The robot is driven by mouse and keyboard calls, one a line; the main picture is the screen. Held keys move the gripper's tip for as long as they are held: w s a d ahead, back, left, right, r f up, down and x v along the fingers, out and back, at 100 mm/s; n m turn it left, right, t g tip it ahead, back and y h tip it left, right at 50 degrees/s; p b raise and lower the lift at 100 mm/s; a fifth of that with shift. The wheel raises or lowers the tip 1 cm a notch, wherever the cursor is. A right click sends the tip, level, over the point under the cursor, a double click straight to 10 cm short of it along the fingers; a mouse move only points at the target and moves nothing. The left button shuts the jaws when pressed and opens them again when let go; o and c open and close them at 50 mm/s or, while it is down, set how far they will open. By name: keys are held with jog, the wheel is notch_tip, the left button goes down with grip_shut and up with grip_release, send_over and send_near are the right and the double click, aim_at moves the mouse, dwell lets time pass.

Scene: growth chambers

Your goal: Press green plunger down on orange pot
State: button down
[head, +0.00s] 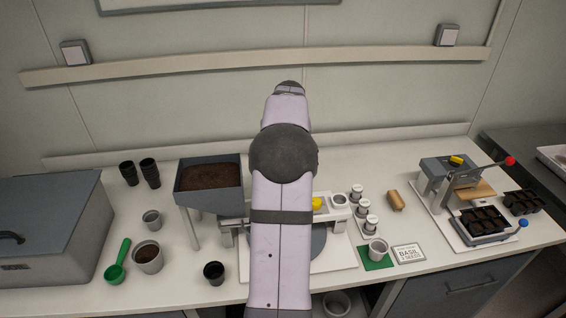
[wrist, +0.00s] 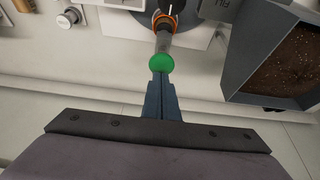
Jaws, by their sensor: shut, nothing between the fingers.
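In the wrist view, the green plunger top (wrist: 161,63) is a round disc on a grey shaft (wrist: 164,42). The shaft leads to the orange pot (wrist: 157,20), of which only an orange ring shows near the top edge. My gripper (wrist: 161,77) is shut and empty, its fingertips lined up with the green top. The picture does not settle whether they touch it. In the head view, my arm hides the plunger, the orange pot and my gripper.
A soil hopper (head: 209,203) stands left of my arm, and it also shows in the wrist view (wrist: 249,52). A black pot (head: 214,272) stands in front of it. White-capped jars (head: 364,208) and a green mat (head: 375,263) lie to the right. A lever press (head: 450,180) is farther right.

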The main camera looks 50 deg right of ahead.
jog(key=shift+f, duration=0.25)
jog(key=shift+f+b, duration=1.2)
jog(key=shift+f, duration=0.4)
jog(key=shift+s+a+f, duration=0.1)
jog(key=shift+a+f, duration=0.05)
jog(key=shift+f, duration=0.1)
dwell(0.8)
jog(key=shift+r, duration=0.15)
notch_tip(320, 180, up, 10)
jog(key=p, duration=0.8)
dwell(0.4)
